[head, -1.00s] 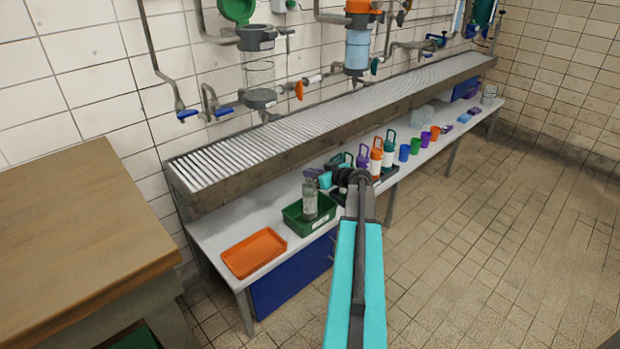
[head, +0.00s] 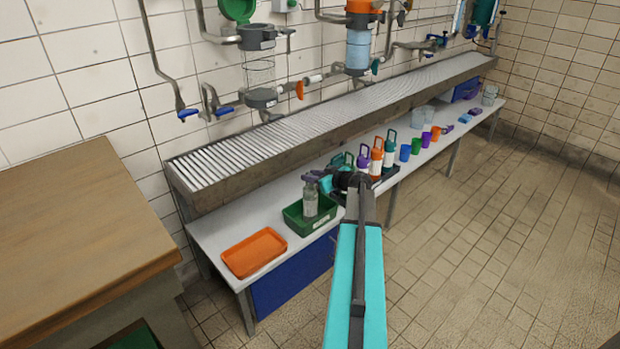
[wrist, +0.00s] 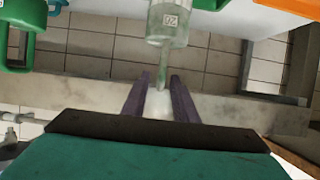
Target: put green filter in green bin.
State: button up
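A clear, faintly green bottle-shaped piece with a label (head: 310,200), possibly the green filter, stands upright in the shallow green bin (head: 322,222). In the wrist view its clear body (wrist: 168,28) is at the top, with a thin greenish stem reaching toward my fingers. My gripper (head: 316,177) is at the top of this piece. In the wrist view my two purple fingers (wrist: 160,84) are apart, with a gap between them. The stem's end lies at that gap; I cannot tell whether the fingers touch it.
An orange tray (head: 254,252) lies left of the green bin on the white bench. To the right stand several bottles (head: 377,157) and cups (head: 416,146). The ribbed drain ledge (head: 310,115) runs behind. A wooden table (head: 75,235) is at the left; the floor on the right is clear.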

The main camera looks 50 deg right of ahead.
jog(key=shift+r, duration=0.15)
jog(key=v, duration=1.2)
dwell(0.7)
